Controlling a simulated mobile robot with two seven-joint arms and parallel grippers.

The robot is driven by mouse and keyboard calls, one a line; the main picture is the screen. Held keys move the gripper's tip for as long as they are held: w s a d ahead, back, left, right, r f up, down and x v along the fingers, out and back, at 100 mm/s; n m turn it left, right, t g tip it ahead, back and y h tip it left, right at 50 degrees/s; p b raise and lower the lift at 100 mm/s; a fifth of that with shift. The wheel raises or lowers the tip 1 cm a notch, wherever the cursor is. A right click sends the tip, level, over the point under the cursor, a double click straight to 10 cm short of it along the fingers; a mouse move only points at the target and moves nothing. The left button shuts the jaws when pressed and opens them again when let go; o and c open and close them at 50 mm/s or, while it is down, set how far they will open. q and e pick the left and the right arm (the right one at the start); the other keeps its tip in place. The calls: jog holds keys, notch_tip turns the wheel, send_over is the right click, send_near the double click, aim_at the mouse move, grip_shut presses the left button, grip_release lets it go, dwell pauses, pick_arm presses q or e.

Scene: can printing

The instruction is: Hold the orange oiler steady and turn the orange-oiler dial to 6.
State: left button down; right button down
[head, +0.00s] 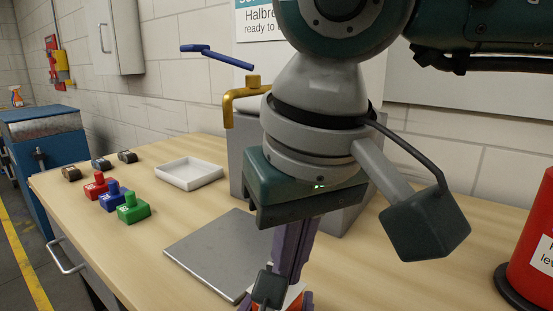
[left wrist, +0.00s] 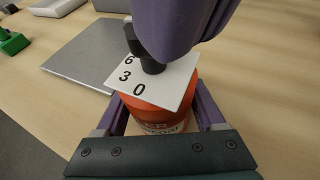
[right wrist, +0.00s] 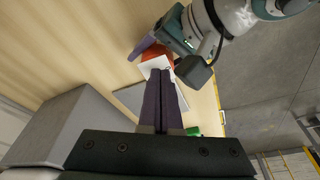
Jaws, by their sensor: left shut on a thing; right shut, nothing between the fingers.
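The orange oiler (left wrist: 152,116) stands upright between the two purple fingers of my left gripper (left wrist: 162,106), which is shut on it. On its top is a white plate (left wrist: 160,87) with 0, 3 and 6 showing. The black dial (left wrist: 149,62) sits on this plate and partly hides it; its exact setting cannot be told. My right gripper (head: 283,272) is shut and empty, pointing down at the dial (head: 268,288). In the left wrist view its purple fingers (left wrist: 178,45) are right beside the dial; contact is unclear. In the head view the oiler is mostly hidden.
A grey metal plate (head: 205,252) lies left of the oiler. Red (head: 97,186), blue (head: 115,196) and green (head: 132,208) blocks, dark stamps (head: 101,163) and a white tray (head: 189,174) are further left. A grey box (head: 237,150) stands behind, and a red can (head: 533,250) is at right.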

jog(key=shift+r, duration=2.35)
jog(key=shift+d, duration=0.1)
jog(key=shift+w+d+f, duration=0.1)
jog(key=shift+d+f, duration=0.05)
jog(key=shift+f, duration=1.4)
jog(key=shift+w+d+f, duration=0.1)
jog(key=shift+f, duration=1.4)
jog(key=shift+w+a, duration=0.2)
jog(key=shift+w, duration=0.15)
